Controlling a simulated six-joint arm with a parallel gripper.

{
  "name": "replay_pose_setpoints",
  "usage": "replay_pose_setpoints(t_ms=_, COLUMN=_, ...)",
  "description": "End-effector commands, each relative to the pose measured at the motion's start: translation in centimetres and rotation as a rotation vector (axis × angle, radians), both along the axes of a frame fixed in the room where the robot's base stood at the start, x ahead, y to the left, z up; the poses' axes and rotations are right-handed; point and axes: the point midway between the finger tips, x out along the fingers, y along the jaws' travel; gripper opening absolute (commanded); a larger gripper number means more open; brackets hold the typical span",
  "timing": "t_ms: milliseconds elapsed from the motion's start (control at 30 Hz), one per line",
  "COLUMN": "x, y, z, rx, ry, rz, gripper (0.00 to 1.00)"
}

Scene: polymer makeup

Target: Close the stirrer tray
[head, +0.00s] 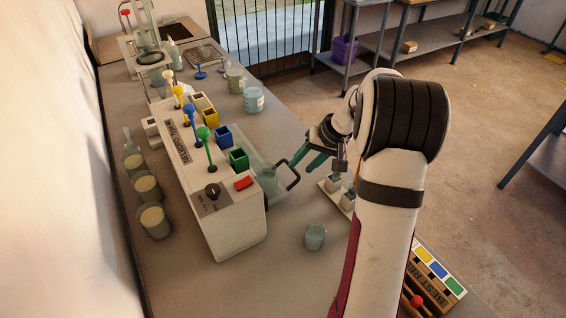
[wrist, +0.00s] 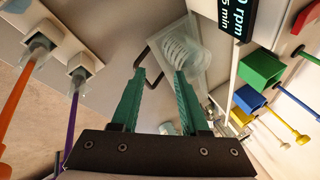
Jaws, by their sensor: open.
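The stirrer (head: 215,175) is a long white machine with a knob and a red switch. Its tray (head: 278,198) sticks out from the right side and carries a clear beaker (head: 266,180). A black bar handle (head: 294,176) is at the tray's outer edge. In the wrist view the tray (wrist: 180,38) and handle (wrist: 150,66) show beyond my fingers. My gripper (head: 305,157) has teal fingers, open and empty, close to the handle. In the wrist view, part of the handle appears between the fingertips (wrist: 159,73); whether they touch it I cannot tell.
A loose beaker (head: 315,237) stands on the bench in front of the tray. A white holder with small jars (head: 336,190) is right of my gripper. More beakers (head: 253,99) stand behind. Coloured sockets and upright stirring rods (head: 206,148) line the stirrer.

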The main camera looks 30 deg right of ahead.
Motion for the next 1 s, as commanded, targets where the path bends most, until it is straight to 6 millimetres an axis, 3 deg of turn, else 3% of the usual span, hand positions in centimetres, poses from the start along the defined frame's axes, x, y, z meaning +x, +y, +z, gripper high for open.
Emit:
replay_pose_setpoints(t_ms=33, x=1.3, y=-1.1, z=2.3, rx=-0.2, ry=-0.045, rz=0.198, gripper=0.45)
replay_pose_setpoints(t_ms=100, x=2.3, y=-2.3, z=4.3, rx=-0.392, ry=-0.072, rz=0.392, gripper=0.45)
replay_pose_setpoints(t_ms=167, x=2.8, y=-2.7, z=4.6, rx=-0.457, ry=-0.076, rz=0.462, gripper=0.45)
replay_pose_setpoints(t_ms=267, x=3.4, y=-2.8, z=2.8, rx=-0.46, ry=-0.074, rz=0.469, gripper=0.45)
replay_pose_setpoints(t_ms=500, x=6.2, y=-2.8, z=-4.1, rx=-0.454, ry=-0.072, rz=0.464, gripper=0.45)
replay_pose_setpoints(t_ms=633, x=7.4, y=-2.7, z=-7.0, rx=-0.454, ry=-0.073, rz=0.462, gripper=0.45)
replay_pose_setpoints(t_ms=800, x=8.3, y=-2.8, z=-9.2, rx=-0.455, ry=-0.073, rz=0.46, gripper=0.45)
replay_pose_setpoints(t_ms=1000, x=8.5, y=-2.8, z=-9.6, rx=-0.454, ry=-0.074, rz=0.459, gripper=0.45)
